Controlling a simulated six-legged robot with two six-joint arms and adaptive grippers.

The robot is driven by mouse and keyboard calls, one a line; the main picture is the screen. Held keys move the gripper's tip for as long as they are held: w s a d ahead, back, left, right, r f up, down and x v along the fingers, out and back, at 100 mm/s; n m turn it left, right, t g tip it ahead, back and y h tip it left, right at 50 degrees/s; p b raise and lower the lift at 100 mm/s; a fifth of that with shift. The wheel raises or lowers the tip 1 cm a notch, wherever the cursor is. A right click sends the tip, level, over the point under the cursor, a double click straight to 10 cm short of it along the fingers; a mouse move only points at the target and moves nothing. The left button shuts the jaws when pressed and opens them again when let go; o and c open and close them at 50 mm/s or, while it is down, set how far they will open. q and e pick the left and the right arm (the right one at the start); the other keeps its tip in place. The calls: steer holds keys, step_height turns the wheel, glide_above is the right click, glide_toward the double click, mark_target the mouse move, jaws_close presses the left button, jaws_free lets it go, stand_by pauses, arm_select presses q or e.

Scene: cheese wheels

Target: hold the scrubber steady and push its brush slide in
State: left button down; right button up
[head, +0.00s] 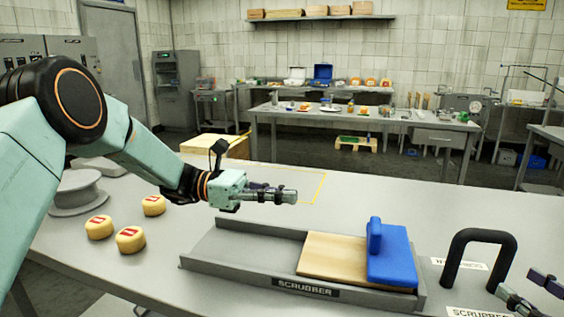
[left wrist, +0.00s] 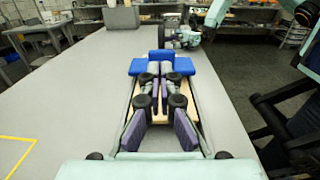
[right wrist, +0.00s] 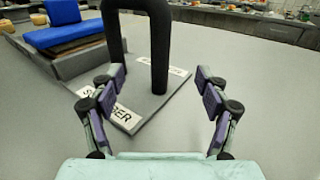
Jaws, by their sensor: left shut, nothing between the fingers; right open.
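The scrubber is a long grey tray (head: 225,250) with low walls and a SCRUBBER label on its front. A pale wooden board (head: 335,258) with a blue block and upright blue grip (head: 392,255), apparently the brush slide, sits toward its right end. A black arch handle (head: 478,240) stands right of the tray on a labelled grey plate (right wrist: 150,108); I cannot tell if plate and tray are joined. My left gripper (head: 292,196) is shut and empty, above the tray's back side. My right gripper (right wrist: 160,80) is open and empty, facing the arch handle, apart from it.
Several yellow cheese wheels (head: 130,239) with red labels lie on the table at left. A grey spool-like stand (head: 77,192) is behind them. A yellow outline (head: 318,188) marks the table behind the tray. The table behind the scrubber is mostly clear.

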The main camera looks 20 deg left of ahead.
mark_target(496, 267)
arm_select(q)
steer(key=shift+r+p, duration=2.5)
steer(key=shift+r, duration=0.2)
arm_select(e)
steer(key=shift+v, duration=2.65)
arm_select(q)
steer(key=shift+f, duration=0.15)
arm_select(e)
steer(key=shift+w, duration=0.1)
steer(key=shift+w+a+f+b, duration=0.15)
steer(key=shift+w+a+b, duration=0.2)
steer(key=shift+b, duration=0.35)
steer(key=b+x, duration=0.5)
steer(key=shift+s, duration=0.1)
steer(key=b+x, duration=0.3)
steer(key=shift+w+a, duration=0.15)
steer(key=shift+w, duration=0.1)
arm_select(q)
step_height(496, 267, down, 10)
steer(key=shift+b, duration=0.35)
arm_select(e)
steer(key=shift+w+a, duration=0.35)
steer(key=shift+w, duration=0.1)
steer(key=shift+w+a, duration=0.1)
steer(key=shift+w, duration=0.05)
